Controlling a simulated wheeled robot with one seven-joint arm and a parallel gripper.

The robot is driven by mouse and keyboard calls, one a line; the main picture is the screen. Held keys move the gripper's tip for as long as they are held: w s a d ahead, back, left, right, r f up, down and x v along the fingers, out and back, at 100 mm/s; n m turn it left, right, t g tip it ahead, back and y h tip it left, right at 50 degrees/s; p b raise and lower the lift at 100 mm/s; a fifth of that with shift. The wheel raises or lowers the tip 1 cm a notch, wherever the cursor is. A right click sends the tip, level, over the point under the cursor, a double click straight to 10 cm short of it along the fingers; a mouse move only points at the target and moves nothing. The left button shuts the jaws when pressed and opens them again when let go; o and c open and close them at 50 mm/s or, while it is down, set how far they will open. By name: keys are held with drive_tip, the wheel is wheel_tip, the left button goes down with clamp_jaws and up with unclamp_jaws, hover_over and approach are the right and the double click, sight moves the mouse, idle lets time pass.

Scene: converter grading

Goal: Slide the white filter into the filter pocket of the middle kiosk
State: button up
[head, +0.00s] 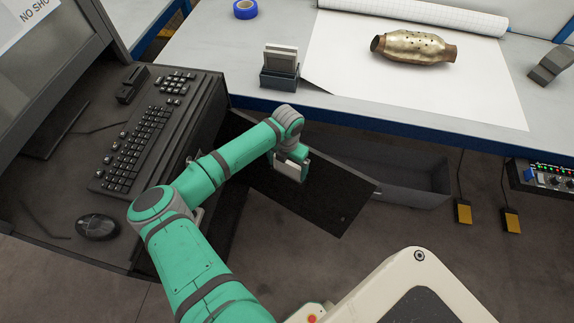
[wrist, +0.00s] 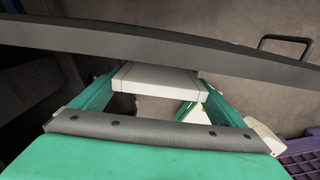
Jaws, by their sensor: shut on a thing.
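My gripper (head: 291,163) is shut on a flat white panel, the white filter (head: 289,172). In the wrist view the white filter (wrist: 160,78) lies between my two fingers (wrist: 158,98), its far end close to a long dark edge. In the head view the gripper and filter are over a black flat panel (head: 325,205) beside the kiosk (head: 205,115). The kiosk at left bears a keyboard and mouse. I cannot make out its filter pocket, nor tell whether the filter touches the panel.
A dark holder (head: 279,79) with pale plates stands on the white table (head: 225,65). A metal converter (head: 413,48) lies on paper there. A grey open bin (head: 405,183) is below the table edge. A purple crate (wrist: 300,160) is at the wrist view's lower right.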

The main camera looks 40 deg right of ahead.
drive_tip(key=shift+f, duration=1.2)
drive_tip(key=o, duration=0.7)
drive_tip(key=shift+s+d, duration=0.1)
drive_tip(key=shift+w, duration=0.2)
